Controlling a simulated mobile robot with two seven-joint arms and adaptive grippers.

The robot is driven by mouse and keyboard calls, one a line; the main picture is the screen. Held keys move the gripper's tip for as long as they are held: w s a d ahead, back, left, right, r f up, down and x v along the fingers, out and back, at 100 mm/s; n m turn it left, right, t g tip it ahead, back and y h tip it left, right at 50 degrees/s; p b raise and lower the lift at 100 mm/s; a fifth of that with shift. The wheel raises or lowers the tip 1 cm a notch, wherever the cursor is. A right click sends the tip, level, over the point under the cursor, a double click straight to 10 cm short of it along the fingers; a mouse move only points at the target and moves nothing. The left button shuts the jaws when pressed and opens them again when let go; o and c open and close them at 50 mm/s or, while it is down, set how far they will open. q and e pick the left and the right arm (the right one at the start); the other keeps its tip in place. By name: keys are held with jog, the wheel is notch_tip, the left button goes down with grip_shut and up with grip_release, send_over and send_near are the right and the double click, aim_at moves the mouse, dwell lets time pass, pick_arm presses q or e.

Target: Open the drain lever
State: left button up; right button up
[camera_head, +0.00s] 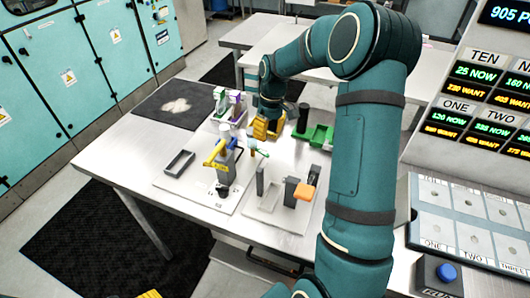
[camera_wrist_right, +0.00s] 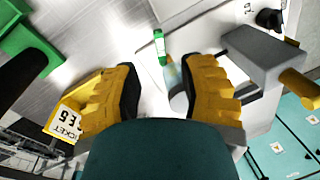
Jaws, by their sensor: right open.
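The dip module has a grey post (camera_head: 226,165) on a white base, with a yellow handle (camera_head: 215,152) on its left. A small green-tipped lever (camera_head: 262,152) with a light blue part sticks out on its right. The lever (camera_wrist_right: 159,47) also shows in the right wrist view, ahead of and between the fingers. No label marks which part is the drain lever. My right gripper (camera_head: 265,136) is open just behind the lever, and its yellow fingers (camera_wrist_right: 160,87) show apart. A yellow piece at the bottom edge of the head view may be my left gripper (camera_head: 150,294).
A second module with an orange block (camera_head: 305,191) stands to the right on the white table (camera_head: 130,160). A green tray (camera_head: 316,136) and dark cylinder lie close to my right gripper. A grey tray (camera_head: 179,163) and dark mat (camera_head: 172,104) lie left. Purple-topped items stand behind.

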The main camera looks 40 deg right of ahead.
aim_at(261, 153)
jog(key=f, duration=0.5)
jog(key=a+f, duration=0.1)
jog(key=f, duration=0.1)
jog(key=shift+f+b, duration=0.3)
jog(key=shift+b, duration=0.05)
jog(key=shift+s, duration=0.1)
grip_shut()
